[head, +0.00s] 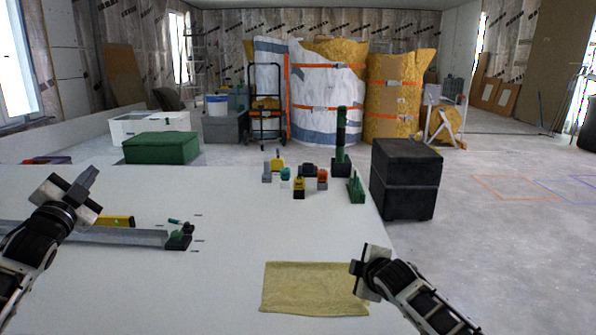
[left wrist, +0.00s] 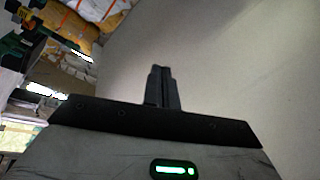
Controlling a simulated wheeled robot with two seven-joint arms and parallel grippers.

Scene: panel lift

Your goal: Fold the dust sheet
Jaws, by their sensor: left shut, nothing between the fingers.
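The dust sheet (head: 308,288) is a yellowish cloth lying flat as a rough rectangle near the front of the white table (head: 235,210). I cannot tell how many layers it has. My left gripper (head: 87,182) is raised over the left side of the table, well away from the sheet. Its fingers are together and empty, as the left wrist view (left wrist: 162,85) also shows. My right gripper (head: 357,268) is at the sheet's right edge and covers part of it. Its fingers are not clear, so I cannot tell whether it touches the cloth.
A long grey rail (head: 115,233), a yellow level (head: 117,221) and a small dark green tool (head: 180,237) lie at the left. Several small tools, including a yellow and black one (head: 299,187), stand at the back. A black case (head: 405,180) stands at the right. The table's middle is clear.

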